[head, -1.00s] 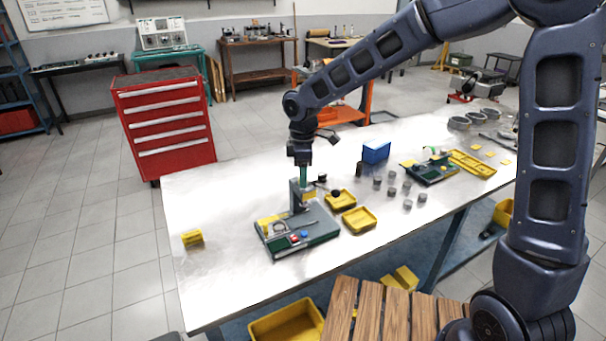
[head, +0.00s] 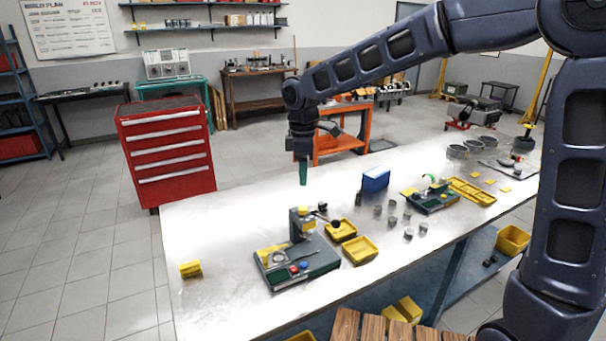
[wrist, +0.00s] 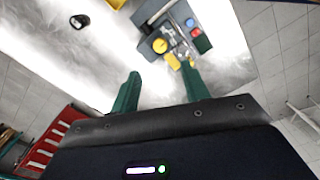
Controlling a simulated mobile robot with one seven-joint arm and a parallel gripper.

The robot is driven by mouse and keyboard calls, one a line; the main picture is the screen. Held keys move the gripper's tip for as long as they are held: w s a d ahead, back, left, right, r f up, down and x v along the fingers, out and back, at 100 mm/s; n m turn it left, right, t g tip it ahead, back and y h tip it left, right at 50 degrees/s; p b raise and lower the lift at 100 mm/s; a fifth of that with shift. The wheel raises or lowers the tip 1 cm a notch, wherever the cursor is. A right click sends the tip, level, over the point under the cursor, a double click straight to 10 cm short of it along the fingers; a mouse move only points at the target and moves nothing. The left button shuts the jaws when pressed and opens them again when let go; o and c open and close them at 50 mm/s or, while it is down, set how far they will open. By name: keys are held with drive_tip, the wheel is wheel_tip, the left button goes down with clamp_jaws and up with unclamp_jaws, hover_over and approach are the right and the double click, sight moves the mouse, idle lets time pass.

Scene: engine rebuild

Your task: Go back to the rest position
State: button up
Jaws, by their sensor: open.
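My gripper (head: 303,172) hangs from my arm above the far side of the steel workbench (head: 220,222), pointing down. In the wrist view its two green fingers (wrist: 159,92) are spread apart with nothing between them. A green and grey press fixture (head: 302,258) with an upright post and yellow top stands on the bench below and nearer. It also shows in the wrist view (wrist: 160,45), beyond the fingertips. The gripper is clear of it and touches nothing that I can see.
Two yellow trays (head: 360,249) sit right of the fixture, with several grey cylinders (head: 408,215) beyond. A blue box (head: 375,180) and a green fixture (head: 430,203) stand further right. A yellow block (head: 190,269) lies at the left. A red tool chest (head: 165,150) stands behind the bench.

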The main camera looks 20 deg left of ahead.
drive_tip(key=w+d+r+m+t, duration=0.1)
drive_tip(key=w+d+r+m, duration=0.15)
drive_tip(key=d, duration=0.65)
drive_tip(key=w+d+r+m+t, duration=0.1)
drive_tip(key=d+m, duration=0.3)
drive_tip(key=d, duration=0.5)
drive_tip(key=w+d+r+m, duration=0.2)
drive_tip(key=d+m, duration=0.2)
drive_tip(key=d, duration=0.6)
drive_tip(key=s+d+f+m+t, duration=0.1)
drive_tip(key=s+d+m, duration=0.4)
drive_tip(key=d, duration=0.6)
drive_tip(key=s+d+f+m+t, duration=0.1)
drive_tip(key=s+d+m, duration=0.4)
drive_tip(key=d, duration=0.6)
drive_tip(key=shift+s+f+m+t, duration=0.25)
drive_tip(key=shift+f+m+t, duration=0.05)
drive_tip(key=shift+m, duration=0.25)
